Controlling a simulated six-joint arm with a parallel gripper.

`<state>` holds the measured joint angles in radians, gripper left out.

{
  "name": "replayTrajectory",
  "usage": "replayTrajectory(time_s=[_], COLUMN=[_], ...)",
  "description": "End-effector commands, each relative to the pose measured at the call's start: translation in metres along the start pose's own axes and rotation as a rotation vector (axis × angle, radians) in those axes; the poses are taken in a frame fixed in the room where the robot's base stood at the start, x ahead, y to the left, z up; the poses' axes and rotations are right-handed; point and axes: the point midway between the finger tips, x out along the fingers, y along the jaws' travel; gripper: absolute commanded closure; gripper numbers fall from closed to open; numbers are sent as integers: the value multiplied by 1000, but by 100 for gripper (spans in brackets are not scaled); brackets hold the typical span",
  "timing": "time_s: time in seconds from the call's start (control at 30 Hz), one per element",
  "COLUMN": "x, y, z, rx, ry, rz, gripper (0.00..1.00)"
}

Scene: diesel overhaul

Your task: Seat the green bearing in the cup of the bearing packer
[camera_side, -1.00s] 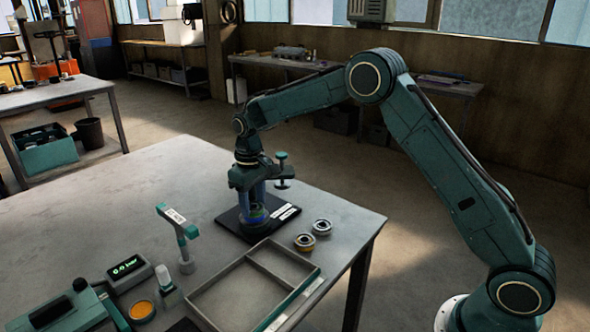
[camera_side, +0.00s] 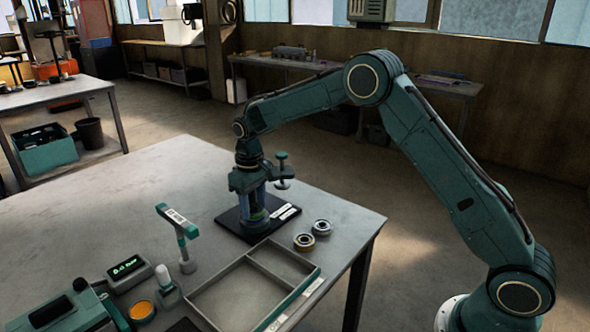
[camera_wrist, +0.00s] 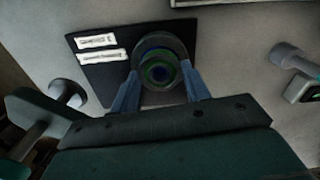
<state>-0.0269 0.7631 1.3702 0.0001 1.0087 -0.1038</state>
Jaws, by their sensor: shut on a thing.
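The bearing packer (camera_side: 232,222) is a dark base plate with white labels and a round grey cup, near the middle of the table. My gripper (camera_side: 255,208) points straight down over the cup. In the wrist view, my gripper's blue fingers (camera_wrist: 162,92) are closed on either side of the green bearing (camera_wrist: 150,78), a ring with a dark centre. The bearing appears within or just above the cup's round rim (camera_wrist: 163,40). The fingers and the angle hide whether it touches the cup floor.
A teal press-like post with a disc (camera_side: 283,172) stands close beside my gripper. A divided tray (camera_side: 215,287) and a T-handled tool (camera_side: 187,240) are nearer the front. The table's back left is clear.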

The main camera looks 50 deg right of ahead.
Motion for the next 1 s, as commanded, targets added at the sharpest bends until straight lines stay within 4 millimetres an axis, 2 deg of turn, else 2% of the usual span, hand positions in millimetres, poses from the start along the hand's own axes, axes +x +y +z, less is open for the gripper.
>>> replayTrajectory(time_s=[0.7, 0.73, 0.83, 0.87, 1.0], x=[8, 8, 8, 8, 8], y=[0, 0, 0, 0, 0], z=[0, 0, 0, 0, 0], rx=[0, 0, 0, 0, 0], ry=[1, 1, 1, 1, 0], rz=[0, 0, 0, 0, 0], gripper=[76, 52, 32, 28, 28])
